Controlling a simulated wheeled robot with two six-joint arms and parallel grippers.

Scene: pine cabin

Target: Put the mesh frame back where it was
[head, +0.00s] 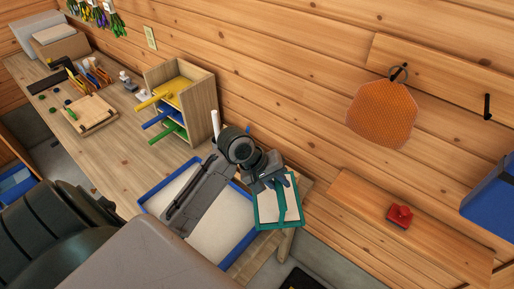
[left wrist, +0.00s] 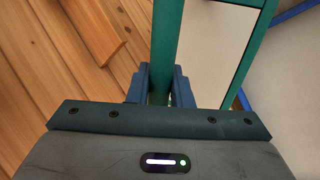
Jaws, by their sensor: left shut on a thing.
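The mesh frame (head: 278,225) has a teal rim around a pale panel. In the head view it is at the table's right end, beside the blue-rimmed tray. My left gripper (head: 274,183) is shut on a teal bar of it. In the left wrist view the teal bar of the mesh frame (left wrist: 166,45) runs between the two fingers of my left gripper (left wrist: 160,82). The fingers and arm hide part of the frame's upper end. I cannot tell if the frame touches the table. My right gripper is not in view.
The blue-rimmed tray (head: 240,250) with a pale bottom lies under my left arm. A wooden rack (head: 199,108) with coloured handles stands behind. On the wall are an orange hexagonal mesh (head: 382,114) on a hook, an empty black hook (head: 487,107), and a shelf with a red object (head: 399,215).

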